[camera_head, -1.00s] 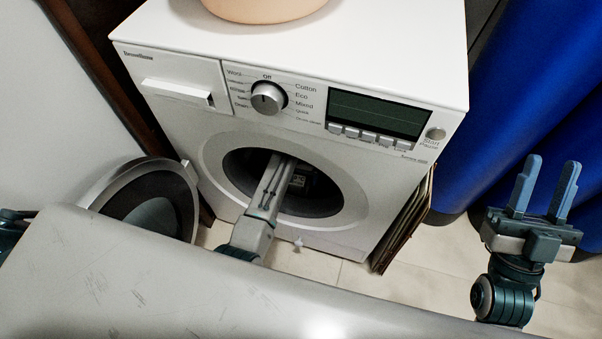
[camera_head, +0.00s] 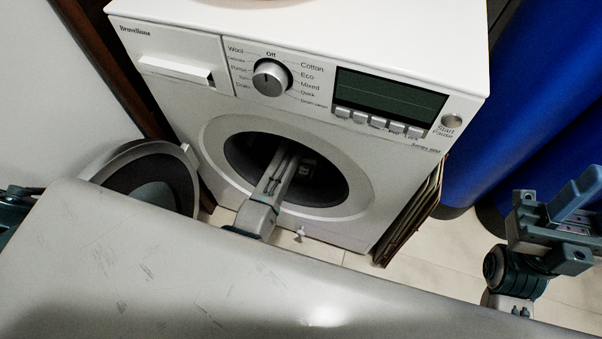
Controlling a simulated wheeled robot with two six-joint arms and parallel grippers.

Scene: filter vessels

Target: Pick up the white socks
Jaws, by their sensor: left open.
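No white socks can be made out in the view. The washing machine (camera_head: 180,110) stands in front of me with its round drum opening (camera_head: 325,180) uncovered. My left gripper (camera_head: 289,165) reaches into this opening from below. It is open, and its tips are in the dark drum, where I cannot make out any cloth. My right gripper (camera_head: 575,205) is outside the machine at the right edge, partly cut off by the frame. Its fingers stand apart with nothing seen between them.
The round door (camera_head: 150,170) hangs open at the left. A thin panel (camera_head: 415,215) leans by the machine's right side. A blue barrel-like shape (camera_head: 535,95) stands at the right. Pale tiled floor (camera_head: 440,255) shows in front.

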